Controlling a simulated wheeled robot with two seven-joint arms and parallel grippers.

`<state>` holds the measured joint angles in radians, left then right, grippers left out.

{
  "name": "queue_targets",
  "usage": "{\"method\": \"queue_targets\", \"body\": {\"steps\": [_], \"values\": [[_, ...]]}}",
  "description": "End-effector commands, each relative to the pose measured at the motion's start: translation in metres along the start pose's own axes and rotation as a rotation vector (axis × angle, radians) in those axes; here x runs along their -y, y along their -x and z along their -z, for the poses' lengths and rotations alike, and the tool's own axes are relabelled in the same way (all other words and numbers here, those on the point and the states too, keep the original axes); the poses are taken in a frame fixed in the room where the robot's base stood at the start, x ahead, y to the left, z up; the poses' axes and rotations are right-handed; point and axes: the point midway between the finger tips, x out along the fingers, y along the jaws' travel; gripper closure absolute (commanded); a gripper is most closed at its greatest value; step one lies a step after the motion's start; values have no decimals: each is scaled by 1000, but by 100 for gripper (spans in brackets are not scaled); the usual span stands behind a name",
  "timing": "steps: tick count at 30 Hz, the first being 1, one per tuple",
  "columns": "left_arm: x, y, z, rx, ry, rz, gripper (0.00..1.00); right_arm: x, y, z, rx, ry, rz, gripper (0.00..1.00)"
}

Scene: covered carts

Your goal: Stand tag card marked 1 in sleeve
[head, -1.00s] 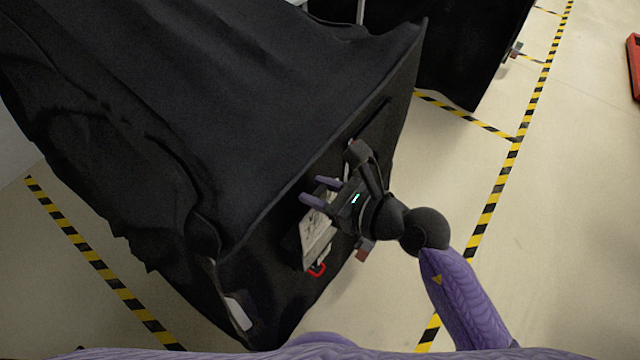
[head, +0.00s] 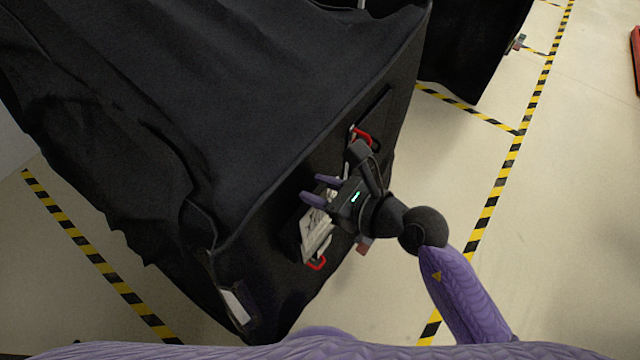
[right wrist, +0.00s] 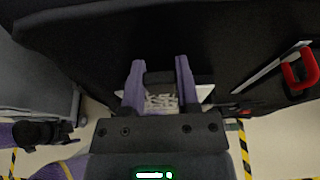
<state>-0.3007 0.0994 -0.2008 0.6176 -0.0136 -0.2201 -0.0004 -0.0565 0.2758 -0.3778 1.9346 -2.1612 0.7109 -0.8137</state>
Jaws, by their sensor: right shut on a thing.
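My right gripper (head: 318,191) is at the side of the black covered cart (head: 150,110), its two purple fingers apart with a pale printed card (head: 315,238) at them. In the right wrist view, the pale printed surface (right wrist: 160,101) shows between the fingers (right wrist: 160,80), and the gripper is shut on it. The number on it is too small to read. The gripper hides part of the card, and I cannot tell whether it sits in a sleeve. My left gripper (right wrist: 72,131) shows small at the lower left of the right wrist view; its jaws are unclear.
A red clip (head: 317,264) is below the card and another red loop (head: 363,136) is above my gripper. A white label (head: 236,304) is on the cart's lower left corner. Another black covered cart (head: 470,50) stands behind. Pale floor with striped tape (head: 487,205) is clear at right.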

Motion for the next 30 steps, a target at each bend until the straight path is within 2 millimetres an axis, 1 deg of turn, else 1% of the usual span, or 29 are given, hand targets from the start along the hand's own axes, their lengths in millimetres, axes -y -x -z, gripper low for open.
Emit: {"method": "queue_targets", "body": {"steps": [3, 10, 11, 12, 14, 15, 16, 23, 24, 26, 29, 30], "values": [[0, -5, -1, 2, 1, -1, 19, 0, -2, 6, -1, 0, -1, 100], [-2, -4, -1, 2, 3, -4, 19, 0, -2, 5, 0, 0, 0, 100], [-3, -4, -1, 2, 4, -4, 19, 0, -2, 5, 0, 0, 0, 54], [-3, -4, -1, 2, 4, -5, 19, 0, -2, 5, 0, 0, 0, 46], [-4, -4, -1, 2, 5, -6, 19, 0, -2, 5, 0, 0, 0, 33], [-4, -4, -1, 2, 5, -6, 19, 0, -2, 5, 0, 0, 0, 24], [-4, -4, 0, 2, 5, -7, 19, 0, -2, 5, 0, 0, 0, 19], [-6, -4, 0, 1, 8, -9, 19, 0, -2, 5, 0, 0, 0, 19], [-6, -3, 0, 0, 9, -9, 19, 0, 0, 5, -1, 0, 0, 19], [-6, -1, 0, -1, 7, -9, 19, 0, 8, 6, -3, 0, 1, 19], [-4, 3, 1, -3, 4, -7, 19, 0, 31, 5, -5, 2, 1, 19], [-3, 4, 1, -3, 3, -6, 19, 0, 42, 5, -5, 3, 1, 19]]}}
